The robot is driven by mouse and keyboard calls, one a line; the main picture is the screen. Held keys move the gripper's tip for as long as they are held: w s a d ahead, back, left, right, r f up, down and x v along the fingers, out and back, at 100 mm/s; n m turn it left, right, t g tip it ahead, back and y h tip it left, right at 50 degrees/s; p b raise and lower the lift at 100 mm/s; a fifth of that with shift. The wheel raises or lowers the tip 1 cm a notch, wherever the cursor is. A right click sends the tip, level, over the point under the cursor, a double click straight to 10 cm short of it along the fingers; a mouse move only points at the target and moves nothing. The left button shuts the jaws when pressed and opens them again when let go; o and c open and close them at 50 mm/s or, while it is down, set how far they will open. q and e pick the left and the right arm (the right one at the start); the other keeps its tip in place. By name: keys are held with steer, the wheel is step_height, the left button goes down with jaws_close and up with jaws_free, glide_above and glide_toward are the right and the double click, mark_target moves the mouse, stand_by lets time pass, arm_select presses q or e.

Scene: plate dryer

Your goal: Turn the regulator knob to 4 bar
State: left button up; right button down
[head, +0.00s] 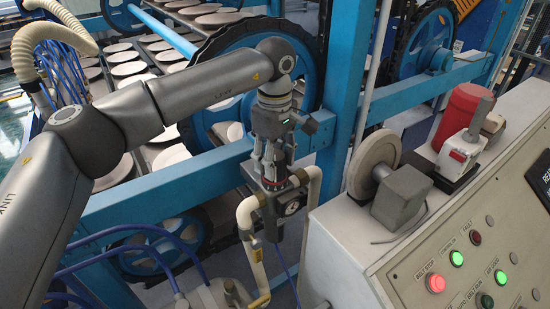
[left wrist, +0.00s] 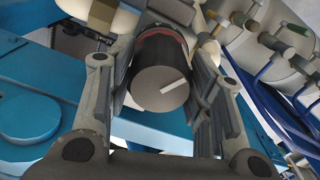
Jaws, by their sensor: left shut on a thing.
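The regulator (head: 272,198) stands below my left gripper, with cream pipes on both sides and a round pressure gauge (head: 292,207) on its front. The gauge reading is too small to tell. My left gripper (head: 270,172) points down over the top of the regulator. In the left wrist view the dark round knob (left wrist: 158,92) has a white line on its top face and a reddish ring below it. The fingers of the left gripper (left wrist: 160,100) stand on both sides of the knob and are shut on it. My right gripper is in neither view.
A sloped control panel (head: 440,260) with lit buttons is at the right. A grey wheel (head: 374,160) and a red cylinder (head: 460,115) stand behind it. A blue frame post (head: 350,90) rises right of the gripper. Blue hoses (left wrist: 280,90) run beside the regulator.

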arm_select(q)
steer(key=shift+c, duration=0.5)
steer(key=shift+d+n+b, duration=0.1)
steer(key=shift+n+b, duration=0.65)
steer(key=shift+n, duration=0.25)
steer(key=n+b, duration=0.1)
steer(key=n, duration=0.1)
steer(key=shift+n, duration=0.3)
steer(key=n+b, duration=0.2)
steer(key=n, duration=0.2)
steer(key=shift+w+r+n+b, duration=0.15)
steer(key=shift+n+b, duration=0.15)
steer(key=shift+n, duration=1.2)
steer(key=shift+r, duration=0.1)
